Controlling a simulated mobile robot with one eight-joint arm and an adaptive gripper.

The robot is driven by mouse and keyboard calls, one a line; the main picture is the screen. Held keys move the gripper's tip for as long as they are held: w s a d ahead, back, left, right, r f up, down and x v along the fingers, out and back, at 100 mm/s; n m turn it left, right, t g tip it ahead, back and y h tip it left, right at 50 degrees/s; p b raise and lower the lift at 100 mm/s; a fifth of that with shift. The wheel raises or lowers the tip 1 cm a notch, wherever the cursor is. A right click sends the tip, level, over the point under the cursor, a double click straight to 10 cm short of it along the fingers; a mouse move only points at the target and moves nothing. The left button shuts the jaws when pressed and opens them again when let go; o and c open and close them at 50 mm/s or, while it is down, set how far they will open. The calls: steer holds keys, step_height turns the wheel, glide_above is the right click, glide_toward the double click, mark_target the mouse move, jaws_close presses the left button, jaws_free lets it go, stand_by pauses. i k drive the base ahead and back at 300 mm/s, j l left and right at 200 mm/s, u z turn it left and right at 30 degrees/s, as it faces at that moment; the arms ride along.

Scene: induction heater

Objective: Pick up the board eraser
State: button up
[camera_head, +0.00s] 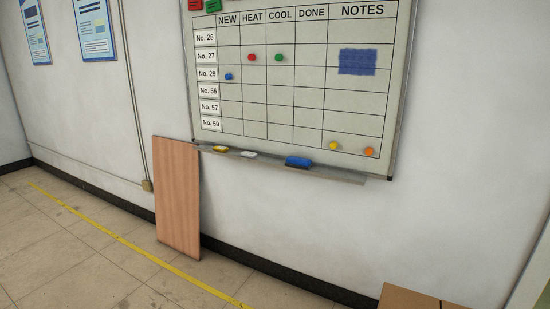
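The board eraser (298,162) is a small blue block lying on the grey tray ledge (330,174) along the bottom of the whiteboard (310,110). It sits right of the middle of the ledge, close to the board's lower edge. My gripper is not in view, so its place relative to the eraser and its state do not show. Nothing hides the eraser.
A yellow item (220,149) and a white item (249,154) lie on the ledge to the left of the eraser. A brown wooden panel (178,198) leans on the wall below left. A cardboard box (410,299) stands at bottom right. The floor (75,260) is mostly clear.

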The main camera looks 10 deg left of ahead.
mark_target(299, 163)
steer(key=i+j, duration=0.2)
steer(key=j, duration=0.2)
steer(key=i+j, duration=0.2)
steer(key=j, duration=0.2)
steer(key=i+j, duration=0.15)
steer(key=j, duration=0.25)
steer(key=i+j, duration=0.2)
steer(key=j, duration=0.2)
steer(key=i+j, duration=0.2)
steer(key=j, duration=0.2)
steer(key=i+j, duration=0.2)
steer(key=j, duration=0.2)
steer(key=i+l, duration=0.3)
steer(key=i, duration=0.15)
steer(key=i+l, duration=0.25)
steer(key=i, duration=0.15)
steer(key=i+l, duration=0.3)
steer(key=i, duration=0.15)
